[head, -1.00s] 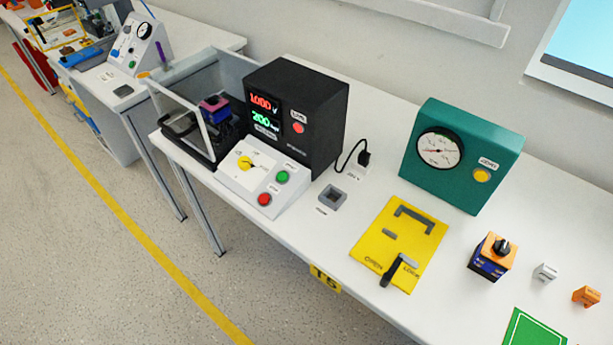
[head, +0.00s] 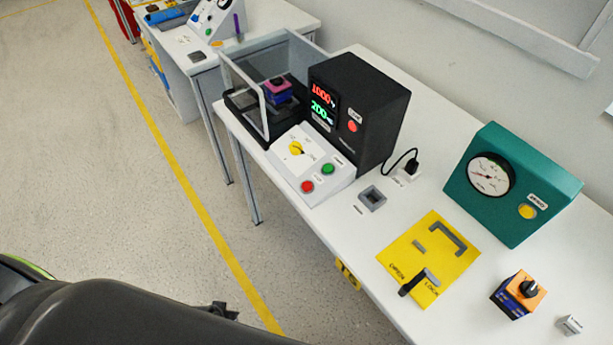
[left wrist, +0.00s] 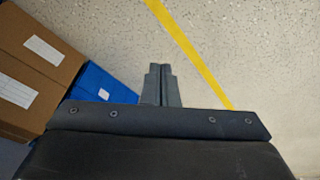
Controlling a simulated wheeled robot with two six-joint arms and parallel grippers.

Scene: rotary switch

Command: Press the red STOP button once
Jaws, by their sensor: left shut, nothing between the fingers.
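The red STOP button (head: 307,187) sits on the sloped front of a white control box (head: 318,193), left of a green button (head: 327,169) and in front of a yellow rotary knob (head: 296,148). The button's label is too small to read. My left gripper (left wrist: 162,68) is shut and empty in the left wrist view, above the floor. In the head view my left arm crosses the bottom left, and a dark tip (head: 222,310) shows at its end, well apart from the button. My right gripper is in neither view.
A black unit (head: 375,115) with lit digits and another red button (head: 352,127) stands behind the control box. A yellow plate (head: 440,270) with a black handle, a teal gauge box (head: 540,185) and an orange-topped switch (head: 528,287) are to the right. Cardboard boxes (left wrist: 55,50) show in the wrist view.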

